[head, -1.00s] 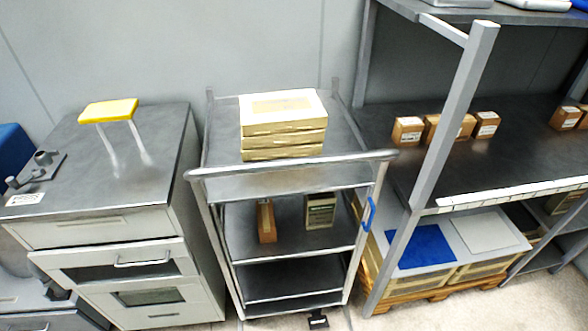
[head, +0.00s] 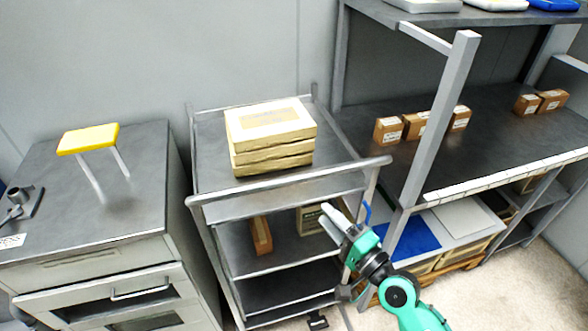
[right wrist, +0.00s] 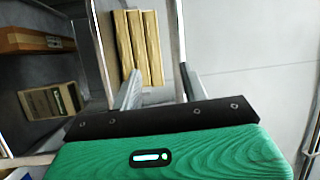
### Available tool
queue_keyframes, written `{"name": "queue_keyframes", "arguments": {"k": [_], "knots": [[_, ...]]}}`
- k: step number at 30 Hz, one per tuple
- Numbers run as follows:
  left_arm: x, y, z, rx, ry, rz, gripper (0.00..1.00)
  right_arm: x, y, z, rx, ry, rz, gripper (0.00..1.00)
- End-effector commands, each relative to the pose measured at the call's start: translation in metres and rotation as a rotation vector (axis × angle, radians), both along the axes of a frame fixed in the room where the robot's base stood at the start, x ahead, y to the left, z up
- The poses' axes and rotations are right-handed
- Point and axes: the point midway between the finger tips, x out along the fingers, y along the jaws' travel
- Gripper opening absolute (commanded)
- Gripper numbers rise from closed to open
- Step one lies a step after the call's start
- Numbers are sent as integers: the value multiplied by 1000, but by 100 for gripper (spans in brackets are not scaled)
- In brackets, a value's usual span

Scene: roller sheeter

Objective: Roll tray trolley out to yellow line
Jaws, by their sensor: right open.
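The tray trolley (head: 345,173) stands between the cabinet and the shelf rack. Its grey push handle (head: 250,186) runs across its front, and a stack of pale wooden trays (head: 272,136) lies on its top shelf. The stack also shows in the right wrist view (right wrist: 138,48). My right gripper (head: 331,218) is open and empty at the trolley's front right corner, below the handle's right end. Its two fingers (right wrist: 160,86) point toward the trolley in the right wrist view. I cannot tell if they touch it. My left gripper is not in view. No yellow line shows.
A grey cabinet (head: 85,260) with a yellow-topped stand (head: 88,139) is close on the left. The shelf rack (head: 447,115) with cardboard boxes is close on the right. Lower trolley shelves hold a brown box (head: 261,236). Bare floor (head: 530,270) shows at lower right.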

Motion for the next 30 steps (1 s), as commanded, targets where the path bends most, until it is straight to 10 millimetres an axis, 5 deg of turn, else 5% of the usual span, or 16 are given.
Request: {"name": "queue_keyframes", "arguments": {"k": [3,7,21,30], "knots": [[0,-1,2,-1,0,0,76,-7,4,23,46,-14,26,44],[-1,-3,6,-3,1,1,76,-1,11,29,54,-15,30,44],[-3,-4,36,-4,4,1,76,69,71,46,50,-15,29,44],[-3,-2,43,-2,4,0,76,92,91,49,50,-14,28,44]]}}
